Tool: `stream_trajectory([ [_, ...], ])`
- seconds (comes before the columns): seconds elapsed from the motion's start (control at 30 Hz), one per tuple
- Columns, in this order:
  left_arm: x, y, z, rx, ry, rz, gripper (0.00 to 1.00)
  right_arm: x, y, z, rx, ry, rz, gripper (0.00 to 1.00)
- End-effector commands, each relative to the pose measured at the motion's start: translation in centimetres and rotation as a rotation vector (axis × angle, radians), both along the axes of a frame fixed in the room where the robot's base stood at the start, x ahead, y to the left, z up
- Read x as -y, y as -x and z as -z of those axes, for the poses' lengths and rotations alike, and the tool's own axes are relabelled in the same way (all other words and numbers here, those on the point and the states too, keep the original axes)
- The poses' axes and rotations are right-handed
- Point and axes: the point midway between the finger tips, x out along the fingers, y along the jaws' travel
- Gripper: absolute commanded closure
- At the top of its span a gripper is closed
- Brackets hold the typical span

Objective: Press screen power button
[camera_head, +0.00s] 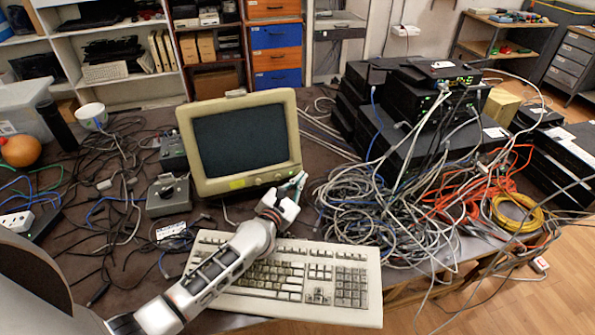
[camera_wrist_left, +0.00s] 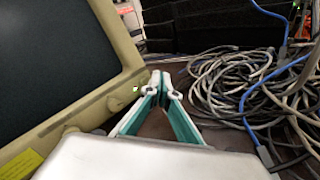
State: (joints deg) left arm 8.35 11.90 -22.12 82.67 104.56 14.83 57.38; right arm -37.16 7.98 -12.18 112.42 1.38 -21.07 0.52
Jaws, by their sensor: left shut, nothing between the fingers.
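The beige CRT screen (camera_head: 240,140) stands upright at the middle of the table, its glass dark. Its lower bezel carries a yellow label and small controls toward the lower right corner. My left gripper (camera_head: 300,178) is shut and empty at that lower right corner. In the left wrist view the gripper's fingertips (camera_wrist_left: 160,78) meet beside the screen's bezel (camera_wrist_left: 100,103), close to its right edge. A tiny green spot shows by the fingertips. I cannot tell whether the fingers touch the screen, and the power button is not clearly made out. My right gripper is not in view.
A beige keyboard (camera_head: 285,275) lies under my left forearm. A tangle of grey cables (camera_head: 375,205) lies right of the screen, before stacked black network boxes (camera_head: 415,110). A grey control box (camera_head: 168,195) and loose black cables lie to the left.

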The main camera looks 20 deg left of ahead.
Motion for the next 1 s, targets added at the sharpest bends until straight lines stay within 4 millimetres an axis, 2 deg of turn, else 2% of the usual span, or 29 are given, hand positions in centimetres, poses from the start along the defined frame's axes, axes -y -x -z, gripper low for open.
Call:
stream_trajectory([
  [0.5, 2.7, 3.4, -1.5, 0.0, 0.002, 0.0, 1.0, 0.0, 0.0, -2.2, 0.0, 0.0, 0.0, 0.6],
  [1.0, 2.9, 3.7, -1.5, 0.001, 0.001, -0.001, 1.0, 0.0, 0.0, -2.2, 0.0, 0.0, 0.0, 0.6],
])
